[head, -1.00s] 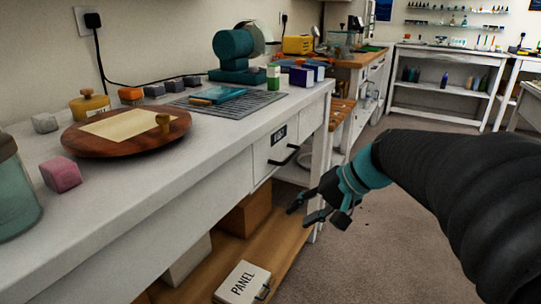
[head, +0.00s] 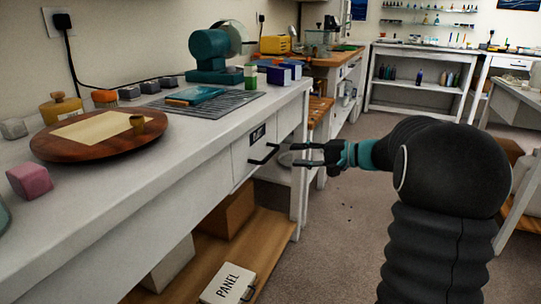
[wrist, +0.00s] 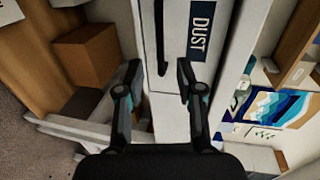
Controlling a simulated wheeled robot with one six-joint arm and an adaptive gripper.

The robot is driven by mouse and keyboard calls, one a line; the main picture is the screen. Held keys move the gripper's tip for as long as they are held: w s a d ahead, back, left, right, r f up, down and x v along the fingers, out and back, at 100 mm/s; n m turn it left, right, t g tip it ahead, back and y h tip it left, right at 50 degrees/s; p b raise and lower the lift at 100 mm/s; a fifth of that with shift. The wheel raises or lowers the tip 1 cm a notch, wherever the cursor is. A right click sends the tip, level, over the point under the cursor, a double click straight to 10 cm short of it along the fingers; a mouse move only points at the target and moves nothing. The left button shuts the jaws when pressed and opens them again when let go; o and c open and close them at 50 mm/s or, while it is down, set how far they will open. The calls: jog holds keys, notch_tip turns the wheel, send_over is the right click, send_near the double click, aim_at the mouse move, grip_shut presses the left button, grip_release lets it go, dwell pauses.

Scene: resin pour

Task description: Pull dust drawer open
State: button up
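The dust drawer (head: 240,160) is a white front with a dark label in the side of the white workbench, and it looks shut. Its dark bar handle (head: 264,156) sticks out from the front. In the wrist view the DUST label (wrist: 201,30) and the handle (wrist: 161,40) show ahead of my gripper. My gripper (head: 298,155) is level with the handle, just to its right in the head view. Its two fingers are spread apart with nothing between them. In the wrist view the handle lies between the lines of the fingers (wrist: 160,80), a little beyond the tips.
The bench top (head: 130,190) holds a round wooden board (head: 60,150), a teal machine (head: 210,52) and small blocks. Below, a wooden shelf (head: 195,275) holds boxes and a PANEL box (head: 228,284). Open carpet (head: 330,240) lies to the right.

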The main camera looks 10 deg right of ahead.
aim_at(271, 153)
jog(key=x, duration=0.9)
jog(key=shift+a+p, duration=0.15)
jog(key=shift+p, duration=0.15)
grip_shut()
